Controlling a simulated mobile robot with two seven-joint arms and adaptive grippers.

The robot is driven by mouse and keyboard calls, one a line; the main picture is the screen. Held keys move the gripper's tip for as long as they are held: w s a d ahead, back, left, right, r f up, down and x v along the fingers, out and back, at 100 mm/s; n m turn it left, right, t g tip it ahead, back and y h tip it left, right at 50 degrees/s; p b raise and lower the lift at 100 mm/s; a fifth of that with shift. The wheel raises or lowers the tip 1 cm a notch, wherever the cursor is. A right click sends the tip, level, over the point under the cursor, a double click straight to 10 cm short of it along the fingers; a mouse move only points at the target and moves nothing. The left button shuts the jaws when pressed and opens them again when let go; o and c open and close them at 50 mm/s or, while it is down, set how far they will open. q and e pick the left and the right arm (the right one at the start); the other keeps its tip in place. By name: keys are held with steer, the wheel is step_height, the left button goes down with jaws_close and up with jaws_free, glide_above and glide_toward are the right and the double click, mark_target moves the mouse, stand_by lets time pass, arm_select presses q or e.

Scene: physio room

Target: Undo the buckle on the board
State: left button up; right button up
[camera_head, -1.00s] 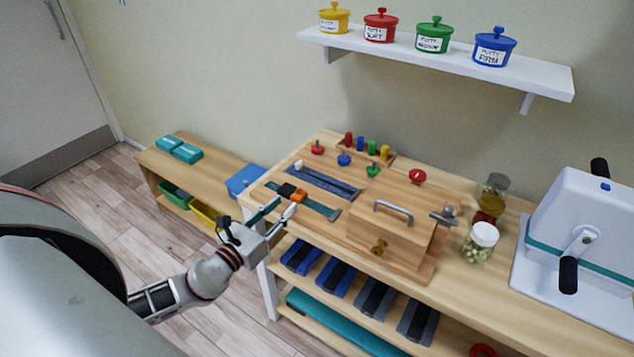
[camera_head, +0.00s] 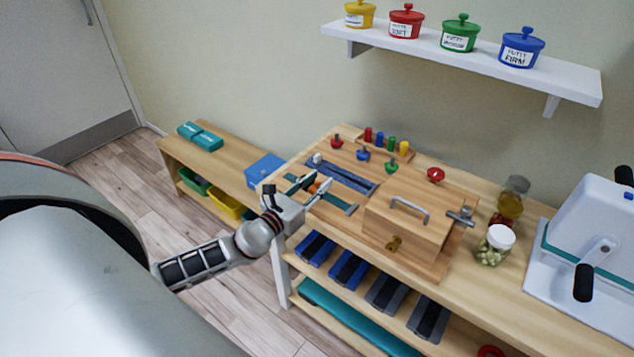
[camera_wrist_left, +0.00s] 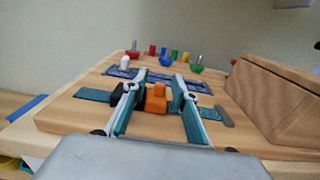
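The buckle, orange and black on a teal strap, lies on the wooden board (camera_head: 455,255). In the left wrist view the orange part (camera_wrist_left: 156,98) and the black part (camera_wrist_left: 127,96) sit together between my fingers. The teal strap (camera_wrist_left: 92,94) runs left and right of them. In the head view the orange part (camera_head: 314,187) shows between the fingers and the black part is hidden. My left gripper (camera_head: 309,186) is open, its fingers (camera_wrist_left: 158,100) on either side of the buckle; contact cannot be told. My right gripper is not in view.
A wooden box with a metal handle (camera_head: 409,209) stands on the board, right of the buckle. A blue zip strip (camera_head: 350,178) and coloured knobs lie behind. Jars (camera_head: 495,245) and a white machine (camera_head: 590,250) stand further right.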

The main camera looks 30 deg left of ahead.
mark_target(332, 199)
arm_select(q)
jaws_close()
steer(key=d+p, duration=0.1)
steer(key=d, duration=0.4)
steer(key=shift+s+p, duration=0.2)
steer(key=shift+p, duration=0.2)
jaws_free()
steer(key=shift+d, duration=0.15)
steer(key=s+a, duration=0.1)
steer(key=s, duration=1.1)
